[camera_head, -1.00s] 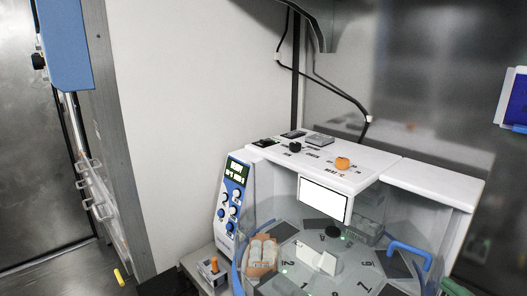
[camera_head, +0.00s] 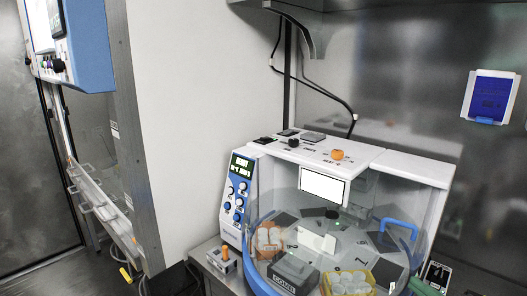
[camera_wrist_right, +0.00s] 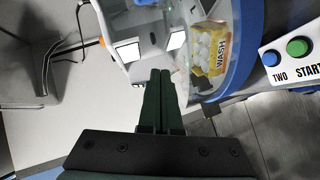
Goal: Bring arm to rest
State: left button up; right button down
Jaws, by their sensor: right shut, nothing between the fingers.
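My right gripper (camera_wrist_right: 160,77) shows in the right wrist view as two dark green fingers pressed together, shut and empty. In the head view only a small dark green part of it (camera_head: 424,288) shows at the bottom right edge, in front of the white machine (camera_head: 410,168). In the wrist view the round clear chamber with a blue rim (camera_wrist_right: 232,78) lies beyond and to the right of the fingertips. My left gripper is not in view.
Inside the chamber are a yellow-edged container (camera_head: 373,279) marked WASH in the wrist view, a grey box (camera_head: 291,272) and an orange rack (camera_head: 262,250). A control panel with a blue button (camera_wrist_right: 270,58) stands at the wrist view's right. A small orange-knobbed box (camera_head: 222,259) stands left.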

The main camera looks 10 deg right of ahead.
jog(key=s+a+f+m+g+y, duration=0.1)
jog(key=a+f+m+g, duration=0.1)
jog(key=a+f, duration=0.5)
jog(key=s+a+f+m+g+y, duration=0.1)
jog(key=a+f+m, duration=0.1)
jog(key=f, duration=0.9)
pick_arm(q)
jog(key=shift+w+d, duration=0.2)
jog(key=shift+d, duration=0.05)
pick_arm(e)
jog(key=s+a+f+m+g, duration=0.2)
jog(key=s+a+f+m, duration=0.6)
jog(key=s+a+f, duration=0.2)
notch_tip(320, 180, down, 4)
jog(key=shift+a+r+m+y, duration=0.2)
jog(key=shift+a+m+y, duration=0.1)
jog(key=shift+a, duration=0.8)
